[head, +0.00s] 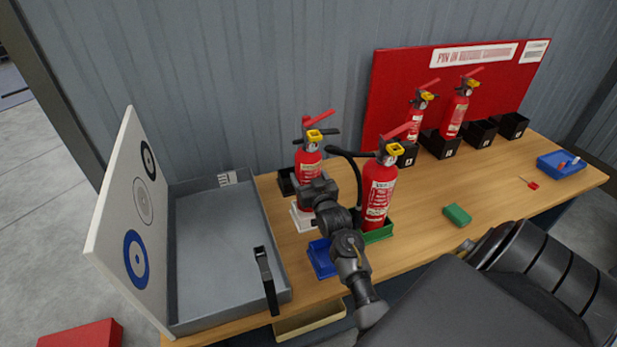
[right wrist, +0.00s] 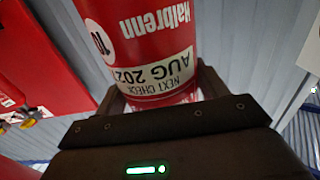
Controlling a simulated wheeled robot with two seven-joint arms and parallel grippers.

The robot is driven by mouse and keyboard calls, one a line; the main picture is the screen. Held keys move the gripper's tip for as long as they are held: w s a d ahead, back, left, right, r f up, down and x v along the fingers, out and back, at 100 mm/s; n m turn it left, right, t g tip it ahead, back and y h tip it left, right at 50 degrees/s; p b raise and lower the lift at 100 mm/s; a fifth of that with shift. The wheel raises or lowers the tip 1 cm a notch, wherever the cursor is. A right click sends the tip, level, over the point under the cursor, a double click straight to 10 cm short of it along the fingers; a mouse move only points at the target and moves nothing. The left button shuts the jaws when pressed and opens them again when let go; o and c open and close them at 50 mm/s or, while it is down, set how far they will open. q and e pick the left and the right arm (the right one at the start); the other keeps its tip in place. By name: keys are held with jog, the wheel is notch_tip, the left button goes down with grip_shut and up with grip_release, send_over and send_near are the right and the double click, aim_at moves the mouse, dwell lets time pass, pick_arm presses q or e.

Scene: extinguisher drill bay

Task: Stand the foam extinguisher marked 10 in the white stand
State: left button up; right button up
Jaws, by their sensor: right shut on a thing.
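The red foam extinguisher (head: 310,165) stands upright at the left-centre of the bench, with a yellow collar and red lever. The right wrist view shows its round 10 mark (right wrist: 99,42) and a check label close up. My right gripper (head: 318,190) is shut around its body. The white stand (head: 303,218) is directly below it. My gripper covers the lower body, so I cannot tell whether the base is inside the stand or just above it. My left gripper is not in view.
Another extinguisher (head: 376,195) stands in a green stand (head: 380,233) close on the right. A blue stand (head: 322,260) is in front, a black one (head: 286,182) behind. A grey case (head: 215,260) with an open lid is left. A green block (head: 457,214) lies right.

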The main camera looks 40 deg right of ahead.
jog(key=shift+s+r+p, duration=0.1)
jog(key=shift+r+p, duration=0.45)
jog(key=shift+p, duration=0.1)
dwell(1.1)
jog(key=shift+f+b, duration=1.7)
jog(key=shift+f, duration=1.05)
dwell(1.5)
dwell(0.4)
